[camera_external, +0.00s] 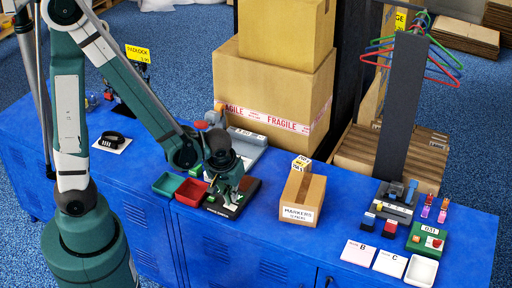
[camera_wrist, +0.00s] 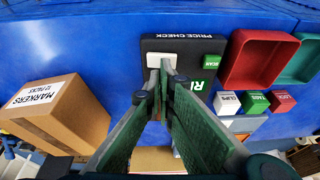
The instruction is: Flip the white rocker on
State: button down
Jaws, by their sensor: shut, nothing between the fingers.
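The black price-check panel (camera_external: 238,206) lies on the blue bench below my gripper. In the wrist view the panel (camera_wrist: 205,46) carries a PRICE CHECK strip, a green SCAN label and a partly covered green display. The white rocker (camera_wrist: 153,60) is on this panel, partly hidden behind my fingertips; its tilt is not clear. My gripper (camera_wrist: 166,68) is shut and empty, with its tips over or against the rocker; contact cannot be told. In the external view my gripper (camera_external: 228,190) points down at the panel and hides the rocker.
A red tray (camera_wrist: 234,75) and a green tray (camera_external: 166,184) sit beside the panel. Labelled cubes (camera_wrist: 255,103) stand near it. A MARKERS carton (camera_external: 302,197) stands to its right, and tall FRAGILE cartons (camera_external: 275,90) behind. Blue bench between panel and MARKERS carton is clear.

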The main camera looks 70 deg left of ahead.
jog(key=shift+d+r+p, duration=0.1)
jog(key=shift+r+p, duration=0.3)
jog(key=shift+r, duration=0.3)
jog(key=w+d+p+v, duration=0.1)
jog(key=p+v, duration=0.3)
jog(key=v, duration=0.7)
jog(key=shift+w+d+r, duration=0.2)
jog(key=shift+w+r, duration=0.2)
jog(key=shift+r, duration=0.05)
jog(key=s+r+m+t+h, duration=0.1)
jog(key=s+r+m, duration=0.3)
jog(key=r, duration=0.4)
jog(key=s+d+r+m+t+h, duration=0.1)
jog(key=s+r+m+t, duration=0.3)
jog(key=r, duration=0.5)
jog(key=shift+s+m, duration=0.35)
jog(key=shift+m, duration=0.05)
